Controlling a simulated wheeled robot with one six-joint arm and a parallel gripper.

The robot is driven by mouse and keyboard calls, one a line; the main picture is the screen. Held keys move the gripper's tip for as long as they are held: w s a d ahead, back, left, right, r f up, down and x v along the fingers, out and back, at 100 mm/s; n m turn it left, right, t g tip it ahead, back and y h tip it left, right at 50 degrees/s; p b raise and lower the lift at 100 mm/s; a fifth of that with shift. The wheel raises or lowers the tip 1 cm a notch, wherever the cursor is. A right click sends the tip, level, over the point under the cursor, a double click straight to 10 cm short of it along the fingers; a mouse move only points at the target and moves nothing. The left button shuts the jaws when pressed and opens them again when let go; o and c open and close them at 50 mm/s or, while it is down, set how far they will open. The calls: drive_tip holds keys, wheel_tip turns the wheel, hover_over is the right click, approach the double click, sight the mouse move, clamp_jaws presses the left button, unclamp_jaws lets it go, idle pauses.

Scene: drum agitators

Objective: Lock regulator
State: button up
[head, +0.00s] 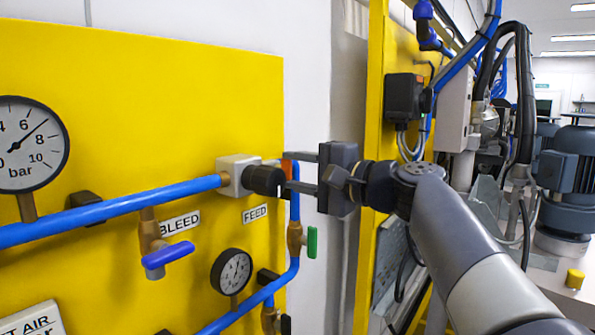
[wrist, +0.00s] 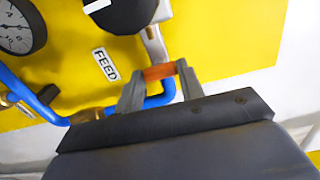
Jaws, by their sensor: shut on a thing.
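The regulator, a pale grey block (head: 238,174) with a black round knob (head: 265,181), sits on the blue pipe at the yellow panel. In the wrist view the knob (wrist: 122,14) shows at the top edge with a white mark. My gripper (head: 291,172) is just right of the knob, its two fingers pointing left. It is shut on a small orange piece (wrist: 159,72), which also shows in the head view (head: 287,166). A pale grey bar runs from the orange piece toward the knob, like a padlock shackle. I cannot tell whether it touches the regulator.
A blue vertical pipe and a green-handled valve (head: 312,242) are just below my gripper. A blue-handled valve (head: 168,258), a large gauge (head: 30,145) and a small gauge (head: 232,271) are on the panel. A FEED label (head: 255,213) is below the regulator.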

drive_tip(key=o, duration=1)
drive_tip(key=b+v, duration=0.3)
drive_tip(key=v, duration=0.7)
drive_tip(key=shift+s+d, duration=0.25)
drive_tip(key=shift+d, duration=0.05)
